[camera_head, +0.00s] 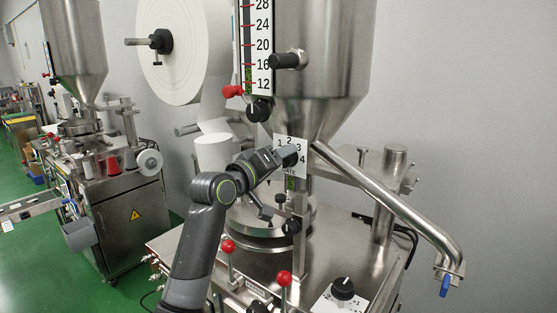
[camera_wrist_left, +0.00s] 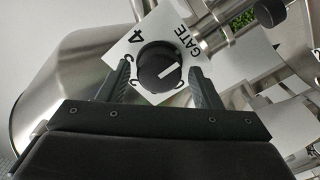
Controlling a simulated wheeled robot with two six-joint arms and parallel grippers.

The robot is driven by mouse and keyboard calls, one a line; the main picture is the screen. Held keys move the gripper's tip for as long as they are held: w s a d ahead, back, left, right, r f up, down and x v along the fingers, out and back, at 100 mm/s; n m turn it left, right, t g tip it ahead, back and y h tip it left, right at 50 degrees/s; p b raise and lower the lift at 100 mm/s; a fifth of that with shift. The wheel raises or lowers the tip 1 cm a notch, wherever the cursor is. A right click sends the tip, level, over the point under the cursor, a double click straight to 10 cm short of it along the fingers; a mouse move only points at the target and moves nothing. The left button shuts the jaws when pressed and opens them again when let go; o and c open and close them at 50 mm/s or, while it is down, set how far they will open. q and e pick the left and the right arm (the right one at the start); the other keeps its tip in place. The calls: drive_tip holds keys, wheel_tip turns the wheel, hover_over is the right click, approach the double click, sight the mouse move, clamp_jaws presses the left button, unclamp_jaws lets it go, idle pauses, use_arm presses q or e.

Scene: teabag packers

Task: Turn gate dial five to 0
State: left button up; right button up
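The gate dial (camera_wrist_left: 160,68) is a round black knob with a white mark, on a white plate (camera_wrist_left: 143,48) printed with GATE and digits. In the wrist view the mark lies slanted between upper right and lower left; I cannot tell which digit it points at. My left gripper (camera_wrist_left: 161,86) has its fingers apart on either side of the knob, with small gaps visible. In the head view the left gripper (camera_head: 290,156) is at the plate (camera_head: 302,172) below the hopper and hides the knob and part of the digits. My right gripper is not in view.
A steel hopper (camera_head: 325,60) with a red-marked scale (camera_head: 258,45) is above. A steel chute (camera_head: 390,205) slopes down right. Red-topped levers (camera_head: 284,278) and another black knob (camera_head: 342,288) stand on the machine top. A paper roll (camera_head: 180,50) is behind. A second machine stands left.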

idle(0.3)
use_arm(q)
drive_tip(key=shift+b+v, duration=3.1)
drive_tip(key=shift+v, duration=5.65)
drive_tip(key=shift+r, duration=0.1)
